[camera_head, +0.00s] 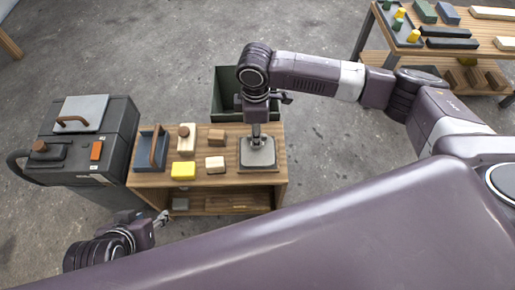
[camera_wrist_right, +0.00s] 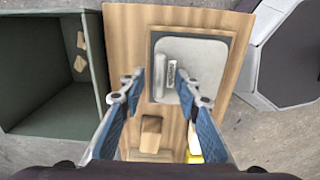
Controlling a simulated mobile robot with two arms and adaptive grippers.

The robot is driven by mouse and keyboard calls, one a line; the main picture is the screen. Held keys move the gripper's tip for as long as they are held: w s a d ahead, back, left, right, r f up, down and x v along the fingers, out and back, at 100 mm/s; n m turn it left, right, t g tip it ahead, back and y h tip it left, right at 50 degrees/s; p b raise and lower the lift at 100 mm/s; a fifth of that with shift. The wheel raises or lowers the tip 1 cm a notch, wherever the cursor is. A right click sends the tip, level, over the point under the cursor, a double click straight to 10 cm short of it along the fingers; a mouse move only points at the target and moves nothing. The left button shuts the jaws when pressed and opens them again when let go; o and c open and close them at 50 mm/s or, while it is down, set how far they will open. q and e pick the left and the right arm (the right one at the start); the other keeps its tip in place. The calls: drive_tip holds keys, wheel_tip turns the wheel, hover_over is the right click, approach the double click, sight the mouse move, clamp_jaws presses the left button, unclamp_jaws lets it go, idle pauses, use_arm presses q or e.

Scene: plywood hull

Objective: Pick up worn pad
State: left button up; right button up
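A grey pad (camera_head: 258,158) lies on a wooden board at the right end of the small wooden table. In the right wrist view the pad (camera_wrist_right: 205,53) is a pale rounded square with a dark edge, a raised bar and a small label too small to read for sure. My right gripper (camera_wrist_right: 160,84) is open and empty, its two blue-sided fingers pointing at the pad; in the head view it hangs right above the pad and hides part of it. My left gripper (camera_head: 162,218) is low at the table's front left, away from the pad; its opening is unclear.
The table (camera_head: 225,135) also holds a blue tray (camera_head: 146,157), a yellow block (camera_head: 183,170) and several wooden blocks. A green open bin (camera_head: 228,85) stands behind it. A dark cabinet (camera_head: 120,120) stands at left. A loaded bench (camera_head: 455,55) is far right.

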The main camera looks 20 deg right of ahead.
clamp_jaws()
drive_tip(key=shift+r, duration=0.1)
idle(0.3)
drive_tip(key=shift+r, duration=0.15)
wheel_tip(320, 180, up, 2)
drive_tip(key=shift+r+p, duration=0.25)
drive_tip(key=shift+p, duration=0.3)
use_arm(q)
drive_tip(key=s+a+g+p, duration=0.1)
drive_tip(key=s+g+p, duration=0.1)
drive_tip(key=s, duration=0.3)
use_arm(e)
wheel_tip(320, 180, up, 5)
drive_tip(key=shift+w+r, duration=0.1)
drive_tip(key=shift+r, duration=0.05)
use_arm(q)
drive_tip(key=s+p+x, duration=0.1)
drive_tip(key=p+x, duration=0.1)
drive_tip(key=x, duration=0.8)
drive_tip(key=shift+s+a+f+g+y+p, duration=0.3)
drive_tip(key=shift+s+f+g+p, duration=0.05)
drive_tip(key=shift+f+g+p, duration=0.05)
use_arm(e)
wheel_tip(320, 180, up, 12)
